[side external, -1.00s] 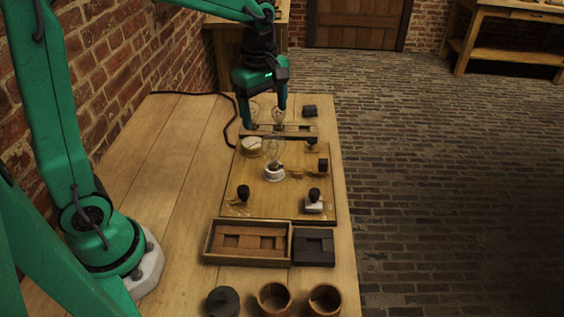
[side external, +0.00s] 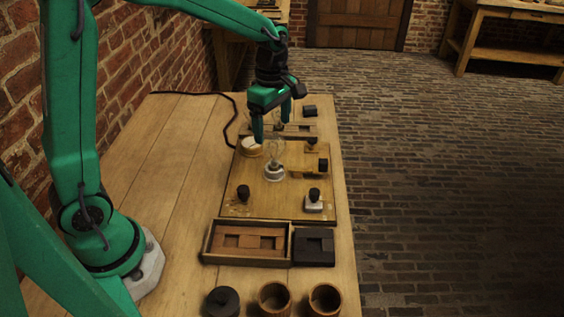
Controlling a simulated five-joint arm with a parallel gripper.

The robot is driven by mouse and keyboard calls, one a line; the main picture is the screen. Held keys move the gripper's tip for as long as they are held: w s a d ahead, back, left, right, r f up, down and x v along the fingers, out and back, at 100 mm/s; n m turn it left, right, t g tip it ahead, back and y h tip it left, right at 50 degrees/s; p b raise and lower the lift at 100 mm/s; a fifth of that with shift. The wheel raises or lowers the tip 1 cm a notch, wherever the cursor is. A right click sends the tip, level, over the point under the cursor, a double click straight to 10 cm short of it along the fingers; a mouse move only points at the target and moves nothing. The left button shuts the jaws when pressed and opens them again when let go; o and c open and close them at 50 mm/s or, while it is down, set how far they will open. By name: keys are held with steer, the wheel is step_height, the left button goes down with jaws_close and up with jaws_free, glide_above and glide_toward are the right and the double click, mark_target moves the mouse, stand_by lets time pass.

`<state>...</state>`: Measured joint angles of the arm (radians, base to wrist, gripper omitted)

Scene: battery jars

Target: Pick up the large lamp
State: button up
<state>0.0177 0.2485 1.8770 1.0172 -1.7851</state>
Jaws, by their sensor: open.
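My gripper (side external: 273,132) is open and empty, pointing down over the far part of the wooden board. A clear glass lamp (side external: 275,152) stands upright in a white round socket (side external: 274,174) mid-board, just nearer the camera than my fingers. Another clear lamp (side external: 279,126) stands in the wooden rack (side external: 304,129) behind, partly hidden by my fingers. The rack's left part is also covered by the gripper, so any lamp there is hidden. I cannot tell by size which lamp is the large one.
The board (side external: 240,178) carries a white-topped round part (side external: 251,147), black knobs (side external: 243,193) and brass strips. In front are a wooden tray (side external: 249,258) of blocks, a dark block (side external: 313,245) and round cups (side external: 275,297).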

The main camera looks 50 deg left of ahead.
mark_target(273, 136)
steer(key=shift+f, duration=0.1)
steer(key=shift+f, duration=2.5)
steer(key=c, duration=1.2)
